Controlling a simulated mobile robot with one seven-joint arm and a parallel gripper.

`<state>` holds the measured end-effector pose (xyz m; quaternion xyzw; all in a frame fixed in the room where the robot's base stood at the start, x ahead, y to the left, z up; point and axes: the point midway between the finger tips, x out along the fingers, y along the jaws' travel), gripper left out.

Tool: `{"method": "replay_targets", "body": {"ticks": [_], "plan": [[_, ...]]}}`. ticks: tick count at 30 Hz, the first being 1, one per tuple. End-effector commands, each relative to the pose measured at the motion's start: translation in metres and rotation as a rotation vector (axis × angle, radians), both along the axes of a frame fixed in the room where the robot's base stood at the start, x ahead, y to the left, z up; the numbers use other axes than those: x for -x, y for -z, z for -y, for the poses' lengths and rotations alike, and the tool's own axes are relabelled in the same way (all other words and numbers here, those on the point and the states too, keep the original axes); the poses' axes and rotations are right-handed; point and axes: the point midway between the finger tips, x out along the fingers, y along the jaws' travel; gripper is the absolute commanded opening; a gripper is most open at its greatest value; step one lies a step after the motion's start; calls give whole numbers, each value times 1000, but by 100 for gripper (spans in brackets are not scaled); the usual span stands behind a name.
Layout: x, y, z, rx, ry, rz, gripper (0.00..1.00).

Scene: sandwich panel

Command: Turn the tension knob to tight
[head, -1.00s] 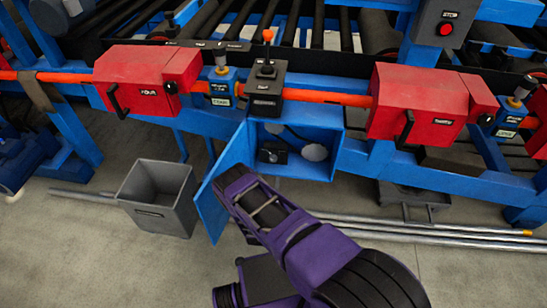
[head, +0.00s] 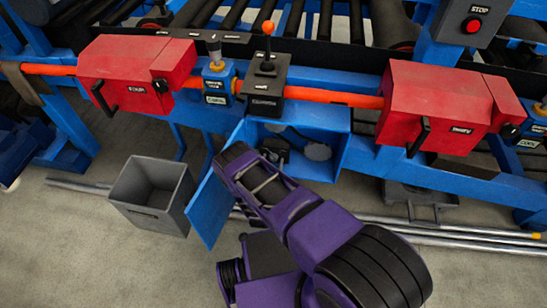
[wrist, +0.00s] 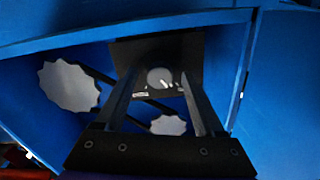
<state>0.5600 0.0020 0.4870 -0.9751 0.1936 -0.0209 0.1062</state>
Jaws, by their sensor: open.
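The tension knob (wrist: 160,78) looks like a small round grey knob on a dark box (wrist: 185,52) inside the open blue cabinet (head: 335,140). In the wrist view it lies between and beyond the two fingers of my gripper (wrist: 162,92). My gripper is open and does not visibly touch the knob. In the head view the dark box (head: 274,147) shows just past the end of my purple arm, which partly hides it. The knob's markings are too small to read.
The cabinet's blue door (head: 208,208) hangs open close to my arm's left. Toothed grey wheels (wrist: 70,86) and a dark belt sit inside the cabinet. A grey bin (head: 150,195) stands on the floor to the left. Red boxes (head: 440,105) and a lever (head: 267,45) are above.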

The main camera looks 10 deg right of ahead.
Motion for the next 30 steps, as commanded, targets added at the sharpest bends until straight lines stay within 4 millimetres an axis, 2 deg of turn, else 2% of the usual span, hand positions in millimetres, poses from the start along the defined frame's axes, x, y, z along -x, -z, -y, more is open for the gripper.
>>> {"method": "replay_targets", "body": {"ticks": [8,20,30], "plan": [[0,0,0,0,0,0,71],[0,0,0,0,0,0,1],[0,0,0,-23,1,9,0]]}}
